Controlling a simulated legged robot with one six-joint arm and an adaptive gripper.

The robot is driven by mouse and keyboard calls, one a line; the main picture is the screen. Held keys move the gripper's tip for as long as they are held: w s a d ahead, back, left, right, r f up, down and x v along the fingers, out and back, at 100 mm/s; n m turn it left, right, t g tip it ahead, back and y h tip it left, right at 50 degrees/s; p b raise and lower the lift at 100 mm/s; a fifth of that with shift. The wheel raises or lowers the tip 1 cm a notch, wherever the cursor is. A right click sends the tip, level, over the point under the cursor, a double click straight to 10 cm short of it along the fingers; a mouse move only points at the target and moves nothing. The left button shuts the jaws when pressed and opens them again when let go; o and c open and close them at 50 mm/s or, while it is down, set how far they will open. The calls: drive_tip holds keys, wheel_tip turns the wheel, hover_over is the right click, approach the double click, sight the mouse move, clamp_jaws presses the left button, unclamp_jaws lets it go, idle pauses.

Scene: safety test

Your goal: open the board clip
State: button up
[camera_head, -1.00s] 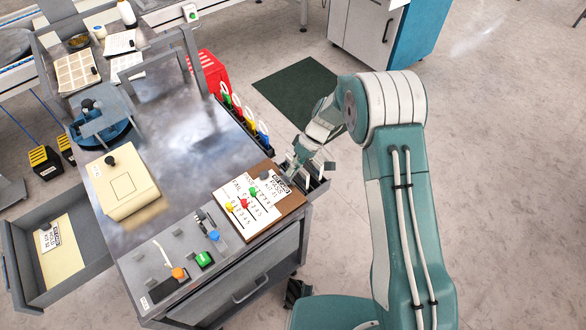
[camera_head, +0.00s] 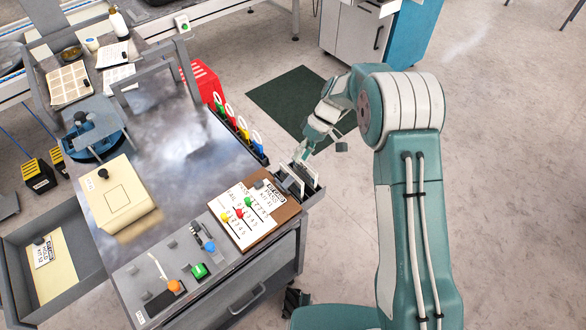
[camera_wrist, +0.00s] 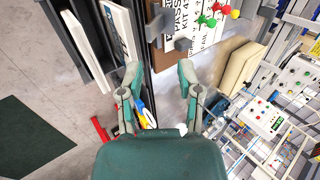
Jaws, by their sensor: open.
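The brown board (camera_head: 289,213) lies at the table's near right corner, holding white printed sheets and red, yellow and green pins. Its small dark grey clip (camera_head: 259,184) sits at the board's far edge; whether it is open is too small to tell. In the head view my gripper (camera_head: 301,155) is beyond the board's far right corner, apart from the clip.
A side bin with upright white cards (camera_head: 291,182) stands beside the board, close to my gripper. Coloured round-topped items (camera_head: 243,130) line the table's right edge. A cream box (camera_head: 120,195) and a grey panel with coloured knobs (camera_head: 165,262) are on the table. Floor to the right is clear.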

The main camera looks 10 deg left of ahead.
drive_tip(key=shift+v, duration=1.7)
drive_tip(key=s+d+r+m+t+h, duration=0.1)
drive_tip(key=s+d+r+t, duration=0.1)
drive_tip(key=s+d+r, duration=0.3)
drive_tip(key=s+d+r+m+t, duration=0.1)
drive_tip(key=d+r+m, duration=0.1)
drive_tip(key=r, duration=0.5)
drive_tip(key=s+d+r+m+t+h, duration=0.1)
drive_tip(key=s+d+r+t, duration=0.2)
drive_tip(key=r, duration=0.4)
drive_tip(key=s+d+r+m+t+h, duration=0.1)
drive_tip(key=s+d+r+m+t, duration=0.1)
drive_tip(key=s+d, duration=0.3)
drive_tip(key=s+d+r+m+t+h, duration=0.1)
drive_tip(key=s+d, duration=0.5)
drive_tip(key=s, duration=0.7)
drive_tip(key=r+m+t, duration=0.1)
drive_tip(key=m+t, duration=0.1)
drive_tip(key=m, duration=0.1)
drive_tip(key=shift+h, duration=0.3)
